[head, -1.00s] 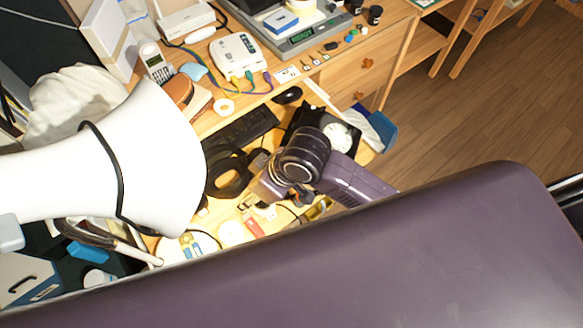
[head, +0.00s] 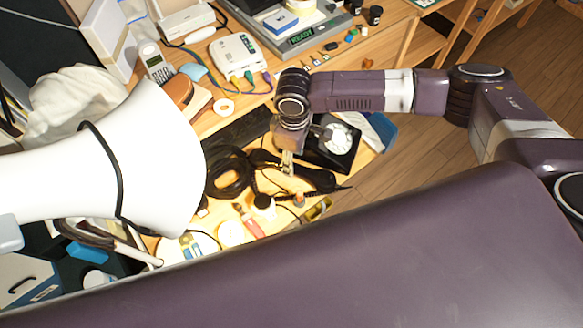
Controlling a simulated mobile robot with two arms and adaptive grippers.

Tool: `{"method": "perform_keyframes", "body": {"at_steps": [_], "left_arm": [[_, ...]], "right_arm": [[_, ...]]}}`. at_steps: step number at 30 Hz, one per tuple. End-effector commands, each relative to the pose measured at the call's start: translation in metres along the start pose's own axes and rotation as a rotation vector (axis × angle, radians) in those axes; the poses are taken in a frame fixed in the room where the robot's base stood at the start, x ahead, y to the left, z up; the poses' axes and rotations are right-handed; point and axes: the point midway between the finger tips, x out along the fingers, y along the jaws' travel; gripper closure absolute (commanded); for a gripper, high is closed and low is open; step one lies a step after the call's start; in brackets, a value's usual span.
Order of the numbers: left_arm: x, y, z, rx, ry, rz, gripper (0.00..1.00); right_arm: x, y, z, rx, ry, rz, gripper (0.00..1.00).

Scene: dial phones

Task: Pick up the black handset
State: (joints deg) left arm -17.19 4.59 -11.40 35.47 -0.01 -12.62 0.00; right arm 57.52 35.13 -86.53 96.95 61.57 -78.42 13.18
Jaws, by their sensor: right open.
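The black handset (head: 318,178) lies on the wooden desk, in front of a black dial phone (head: 345,161) with a white dial. My right gripper (head: 287,168) points down over the handset near its middle, with its jaws open. Its fingers hide part of the handset. I cannot tell whether they touch it or are around it. My left gripper is not in view.
A coiled black cable (head: 230,178) lies left of the handset. A large white lamp (head: 150,150) blocks the left side. A keyboard (head: 238,128), a red item (head: 250,225) and a white router (head: 238,55) crowd the desk. A blue bin (head: 385,130) stands past its right edge.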

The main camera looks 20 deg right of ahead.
Motion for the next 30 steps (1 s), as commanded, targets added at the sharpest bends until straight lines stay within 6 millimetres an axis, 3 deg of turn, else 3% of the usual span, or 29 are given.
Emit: {"method": "perform_keyframes", "body": {"at_steps": [12, 21, 30], "left_arm": [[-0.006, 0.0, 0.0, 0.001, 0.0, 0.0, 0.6], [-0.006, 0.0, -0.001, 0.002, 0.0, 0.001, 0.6], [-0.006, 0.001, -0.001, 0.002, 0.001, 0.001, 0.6]], "right_arm": [[0.052, 0.002, -0.006, -0.002, 0.0, 0.0, 0.56], [0.057, 0.003, -0.006, -0.002, 0.001, 0.001, 0.58], [0.057, 0.002, -0.006, -0.002, 0.002, 0.001, 0.91]]}}
